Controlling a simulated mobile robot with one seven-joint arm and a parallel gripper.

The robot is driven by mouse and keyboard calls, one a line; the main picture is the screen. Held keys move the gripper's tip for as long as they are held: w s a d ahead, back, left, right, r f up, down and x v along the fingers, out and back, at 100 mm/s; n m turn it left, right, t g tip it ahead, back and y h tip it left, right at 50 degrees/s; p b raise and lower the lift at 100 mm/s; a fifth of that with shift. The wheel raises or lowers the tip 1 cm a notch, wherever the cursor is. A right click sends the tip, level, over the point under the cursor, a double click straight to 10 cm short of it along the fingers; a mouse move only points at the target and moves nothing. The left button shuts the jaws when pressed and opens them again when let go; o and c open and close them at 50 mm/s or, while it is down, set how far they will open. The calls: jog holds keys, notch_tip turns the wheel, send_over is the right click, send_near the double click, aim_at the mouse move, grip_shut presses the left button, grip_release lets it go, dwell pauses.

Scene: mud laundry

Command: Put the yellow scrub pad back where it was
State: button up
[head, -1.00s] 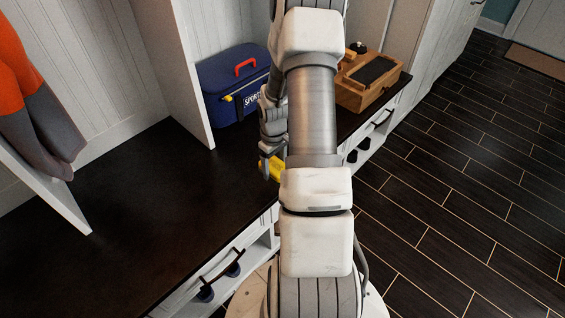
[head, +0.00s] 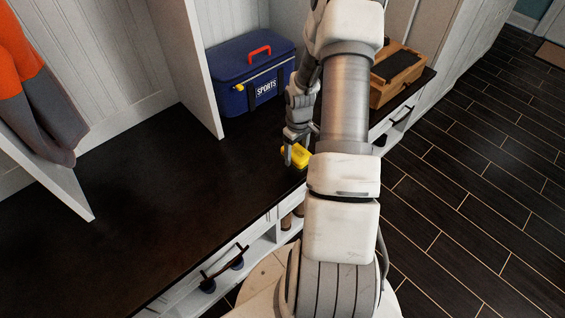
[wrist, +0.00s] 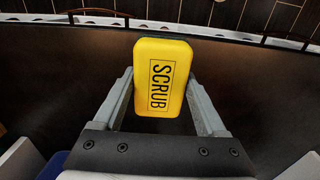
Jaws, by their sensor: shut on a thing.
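The yellow scrub pad (wrist: 162,78) shows in the wrist view with the word SCRUB on its face. My gripper (wrist: 162,100) is shut on it, one finger on each long side. In the head view the pad (head: 299,155) is at the tip of my gripper (head: 292,152), over the dark bench top (head: 175,180) near its front edge. I cannot tell whether the pad touches the bench top. My arm hides part of the bench to the right of the pad.
A blue sports box (head: 235,85) with a red handle stands on the bench behind my gripper. A wooden box (head: 400,72) stands further right. A white divider (head: 190,65) rises left of the blue box. The bench's left part is clear. Drawers with dark handles (head: 225,265) lie below.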

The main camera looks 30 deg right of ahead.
jog(key=b, duration=0.1)
send_over(282, 165)
notch_tip(282, 165, down, 3)
jog(key=shift+s+f, duration=0.1)
jog(key=shift+f+b, duration=0.85)
jog(key=shift+f, duration=1.15)
jog(key=shift+f, duration=0.1)
jog(key=shift+f, duration=0.15)
jog(key=o, duration=1.5)
jog(key=shift+a, duration=0.1)
jog(key=shift+o, duration=0.2)
notch_tip(282, 165, up, 13)
jog(key=p, duration=0.4)
jog(key=shift+f, duration=0.2)
